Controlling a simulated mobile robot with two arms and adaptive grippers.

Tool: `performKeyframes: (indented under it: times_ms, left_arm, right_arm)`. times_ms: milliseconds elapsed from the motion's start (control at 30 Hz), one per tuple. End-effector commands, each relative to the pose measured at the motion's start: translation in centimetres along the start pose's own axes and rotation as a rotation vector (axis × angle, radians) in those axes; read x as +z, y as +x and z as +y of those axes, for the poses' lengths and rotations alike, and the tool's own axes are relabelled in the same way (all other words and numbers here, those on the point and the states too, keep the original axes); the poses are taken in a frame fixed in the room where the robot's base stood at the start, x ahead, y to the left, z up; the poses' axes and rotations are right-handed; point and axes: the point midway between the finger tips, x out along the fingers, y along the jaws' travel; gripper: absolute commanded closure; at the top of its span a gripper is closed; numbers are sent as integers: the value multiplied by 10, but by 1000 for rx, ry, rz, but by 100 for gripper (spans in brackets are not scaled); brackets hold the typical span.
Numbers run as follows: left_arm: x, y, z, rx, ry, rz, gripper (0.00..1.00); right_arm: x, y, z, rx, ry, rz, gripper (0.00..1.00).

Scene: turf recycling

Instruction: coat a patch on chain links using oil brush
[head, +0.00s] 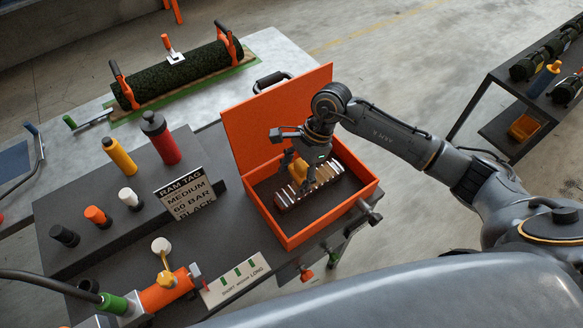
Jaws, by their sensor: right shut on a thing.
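My right gripper (301,182) points down into the open orange box (258,200) and is shut on a small yellow-orange thing (323,174), which looks like the oil brush. Its bristles are hidden by the fingers. A row of pale and brown links (288,197), which looks like the chain, lies on the dark floor of the box beneath it. The brush is right at the links; whether it touches them I cannot tell. My left gripper is not in view.
The orange lid (275,120) stands open behind the box. Left of it are a red bottle (160,138), a yellow bottle (119,157), a "RAM TAG" sign (187,195) and small capped bottles. An orange cylinder tool (166,291) lies in front. A turf roll (180,75) lies behind.

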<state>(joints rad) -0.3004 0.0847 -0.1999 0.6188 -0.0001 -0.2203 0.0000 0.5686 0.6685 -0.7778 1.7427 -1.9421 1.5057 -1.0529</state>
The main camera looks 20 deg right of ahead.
Motion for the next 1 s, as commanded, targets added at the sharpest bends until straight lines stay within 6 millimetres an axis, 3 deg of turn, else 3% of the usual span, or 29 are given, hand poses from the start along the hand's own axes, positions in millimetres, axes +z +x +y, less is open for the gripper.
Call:
performKeyframes:
  times_ms: [400, 1000]
  left_arm:
    - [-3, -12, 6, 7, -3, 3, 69]
    - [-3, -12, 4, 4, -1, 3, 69]
  right_arm:
    - [5, -38, -7, -6, 11, 0, 60]
    - [5, -39, -7, -5, 12, -1, 60]
